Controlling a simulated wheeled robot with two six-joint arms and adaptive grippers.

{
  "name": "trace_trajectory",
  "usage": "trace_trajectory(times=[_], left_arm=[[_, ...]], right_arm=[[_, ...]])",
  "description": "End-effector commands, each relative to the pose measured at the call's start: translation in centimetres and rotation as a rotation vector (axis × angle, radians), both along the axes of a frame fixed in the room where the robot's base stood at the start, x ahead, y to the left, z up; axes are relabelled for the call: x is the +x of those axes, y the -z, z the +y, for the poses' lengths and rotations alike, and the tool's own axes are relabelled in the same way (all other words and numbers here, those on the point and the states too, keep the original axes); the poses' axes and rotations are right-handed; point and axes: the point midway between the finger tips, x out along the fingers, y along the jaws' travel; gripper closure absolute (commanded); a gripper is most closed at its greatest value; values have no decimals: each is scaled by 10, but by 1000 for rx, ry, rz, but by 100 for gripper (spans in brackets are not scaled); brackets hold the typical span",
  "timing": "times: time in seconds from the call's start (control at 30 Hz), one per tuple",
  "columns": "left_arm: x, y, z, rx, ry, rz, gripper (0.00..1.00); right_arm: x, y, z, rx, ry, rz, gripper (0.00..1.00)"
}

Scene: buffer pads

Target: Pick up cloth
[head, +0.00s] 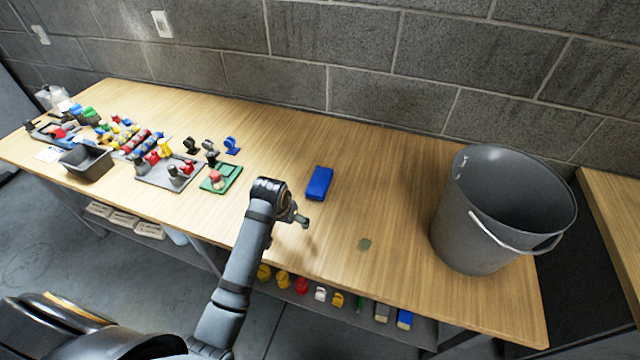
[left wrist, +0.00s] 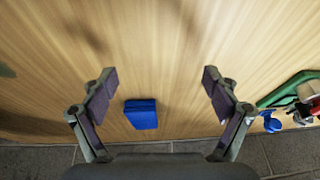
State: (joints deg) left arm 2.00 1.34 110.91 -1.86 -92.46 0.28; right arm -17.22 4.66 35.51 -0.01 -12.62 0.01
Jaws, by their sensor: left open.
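A blue folded block, which looks like the cloth (head: 319,183), lies on the wooden table (head: 380,195) near its middle. My left gripper (head: 300,216) is above the table, nearer the front edge than the blue cloth and a little to its left. In the left wrist view the left gripper (left wrist: 158,80) has its two fingers wide apart with nothing between the tips. The blue cloth (left wrist: 140,113) shows there below the fingertips, between the finger links, apart from both. My right gripper is not in view.
A grey bucket (head: 465,235) stands at the right end. A green tray (head: 222,178), a black bin (head: 86,162) and several small parts crowd the left. A block wall runs behind. Table around the cloth is clear.

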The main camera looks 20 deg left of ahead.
Motion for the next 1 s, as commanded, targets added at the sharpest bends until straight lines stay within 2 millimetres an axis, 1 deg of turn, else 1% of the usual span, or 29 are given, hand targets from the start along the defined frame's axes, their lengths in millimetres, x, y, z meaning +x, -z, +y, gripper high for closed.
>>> trace_trajectory(times=[0.03,0.07,0.1,0.2,0.3,0.43,0.53,0.63,0.8,0.9,1.0], left_arm=[[25,-10,-5,-10,-2,-12,12],[38,-16,-7,-16,-3,-14,12],[57,-25,-12,-24,-3,-19,12],[100,-52,-23,-40,3,-29,12],[126,-72,-32,-48,9,-33,12],[138,-84,-36,-51,13,-34,12],[139,-83,-37,-51,13,-33,12],[144,-71,-36,-51,13,-31,12],[155,-44,-37,-51,15,-32,12],[159,-37,-37,-51,14,-35,12],[159,-35,-37,-51,14,-36,12]], right_arm=[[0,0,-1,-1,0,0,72],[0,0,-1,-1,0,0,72],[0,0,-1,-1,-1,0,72],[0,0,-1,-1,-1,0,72],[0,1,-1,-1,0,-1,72],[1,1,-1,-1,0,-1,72],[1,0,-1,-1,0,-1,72],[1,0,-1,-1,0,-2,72],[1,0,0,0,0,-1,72],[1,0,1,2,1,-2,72],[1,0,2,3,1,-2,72]])
